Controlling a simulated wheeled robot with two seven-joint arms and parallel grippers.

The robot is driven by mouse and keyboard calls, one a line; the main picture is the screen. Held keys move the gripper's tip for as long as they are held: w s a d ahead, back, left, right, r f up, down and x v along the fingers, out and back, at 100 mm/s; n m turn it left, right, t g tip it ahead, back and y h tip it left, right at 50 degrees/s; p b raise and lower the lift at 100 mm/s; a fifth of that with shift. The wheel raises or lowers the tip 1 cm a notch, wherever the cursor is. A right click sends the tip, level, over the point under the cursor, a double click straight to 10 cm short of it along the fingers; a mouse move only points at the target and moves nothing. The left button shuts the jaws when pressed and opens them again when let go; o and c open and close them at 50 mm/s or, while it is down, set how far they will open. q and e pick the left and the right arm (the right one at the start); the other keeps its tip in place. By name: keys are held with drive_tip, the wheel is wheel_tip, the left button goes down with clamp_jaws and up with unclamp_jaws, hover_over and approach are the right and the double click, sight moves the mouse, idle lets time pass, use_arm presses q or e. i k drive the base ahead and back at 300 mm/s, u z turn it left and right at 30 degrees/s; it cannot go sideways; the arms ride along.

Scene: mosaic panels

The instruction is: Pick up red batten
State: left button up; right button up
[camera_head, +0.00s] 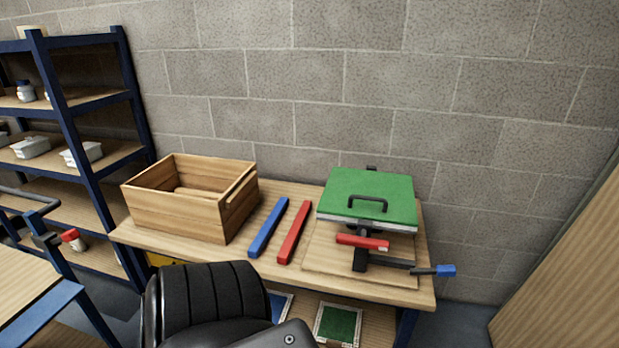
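The red batten (294,232) lies flat on the wooden workbench (180,247), running slightly diagonally from front to back. The blue batten (268,228) lies parallel to it, just to its left, with a narrow gap between them. The red batten sits between the blue batten and a wooden board (320,263) under a green-topped device (367,192). Nothing rests on the red batten. Neither of my grippers is visible in the head view.
An open wooden box (178,214) stands at the bench's left. The device has a red handle (355,241) and a blue-tipped lever (446,270) jutting right. Blue shelving (75,130) is at left, a wooden panel (570,270) at right.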

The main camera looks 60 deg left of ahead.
sight(285, 250)
drive_tip(key=u, duration=0.35)
drive_tip(key=i, duration=0.75)
drive_tip(key=u, duration=1.35)
drive_tip(key=i, duration=0.7)
drive_tip(key=u, duration=0.65)
